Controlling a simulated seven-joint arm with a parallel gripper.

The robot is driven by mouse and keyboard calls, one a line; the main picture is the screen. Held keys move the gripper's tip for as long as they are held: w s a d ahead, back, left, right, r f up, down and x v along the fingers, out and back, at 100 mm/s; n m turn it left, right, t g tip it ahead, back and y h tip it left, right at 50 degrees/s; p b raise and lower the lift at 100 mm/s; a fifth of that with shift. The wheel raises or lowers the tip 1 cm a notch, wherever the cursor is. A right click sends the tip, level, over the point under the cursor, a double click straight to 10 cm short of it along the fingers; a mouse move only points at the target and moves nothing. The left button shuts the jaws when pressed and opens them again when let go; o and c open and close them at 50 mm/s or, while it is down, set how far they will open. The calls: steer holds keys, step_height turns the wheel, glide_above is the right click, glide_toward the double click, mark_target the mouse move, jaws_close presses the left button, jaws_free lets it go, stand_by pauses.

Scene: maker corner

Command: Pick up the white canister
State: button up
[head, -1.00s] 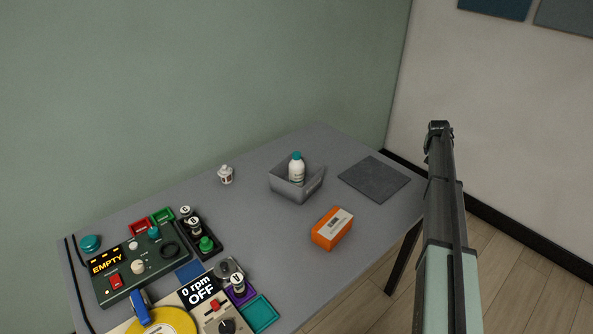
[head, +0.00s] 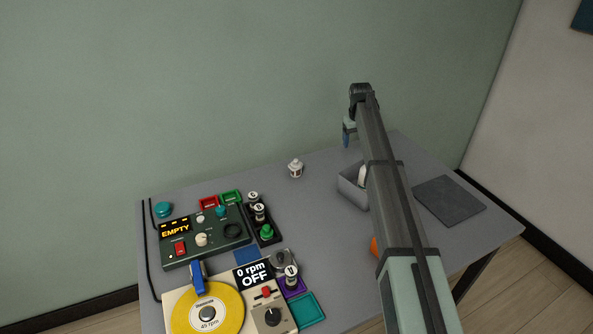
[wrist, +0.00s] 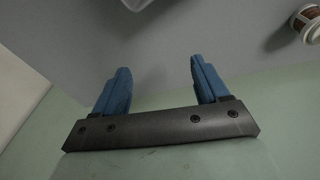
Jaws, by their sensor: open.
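A small white canister (head: 295,168) with a dark label stands upright near the back edge of the grey table, left of the grey bin. In the wrist view, a white item with a brown label (wrist: 308,24), apparently this canister, is cut off at the upper right corner. My gripper (head: 347,133) is above the back of the table, right of the canister and apart from it. In the wrist view its two blue fingers (wrist: 158,85) are spread with nothing between them.
My arm partly hides the grey bin (head: 352,190), the white bottle (head: 363,176) in it and an orange box (head: 374,246). A dark mat (head: 449,200) lies at the right. Control panels (head: 205,238) and a yellow disc (head: 207,312) fill the left. The table around the canister is clear.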

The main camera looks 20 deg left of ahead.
mark_target(296, 160)
steer(key=s+a+r+n+g, duration=0.1)
steer(key=s+a+r+n, duration=0.1)
steer(key=s+a, duration=0.6)
steer(key=s+a+r+n+g, duration=0.1)
steer(key=s+a+r+n, duration=0.2)
steer(key=a, duration=0.9)
steer(key=f, duration=0.6)
steer(key=s+f, duration=0.1)
steer(key=f, duration=0.2)
steer(key=shift+f, duration=0.2)
steer(key=shift+w+d+f, duration=0.1)
steer(key=shift+w+f, duration=0.05)
steer(key=shift+f, duration=1.25)
steer(key=shift+w+d+f, duration=0.1)
steer(key=shift+f, duration=1.25)
steer(key=c, duration=0.9)
steer(key=shift+r, duration=0.15)
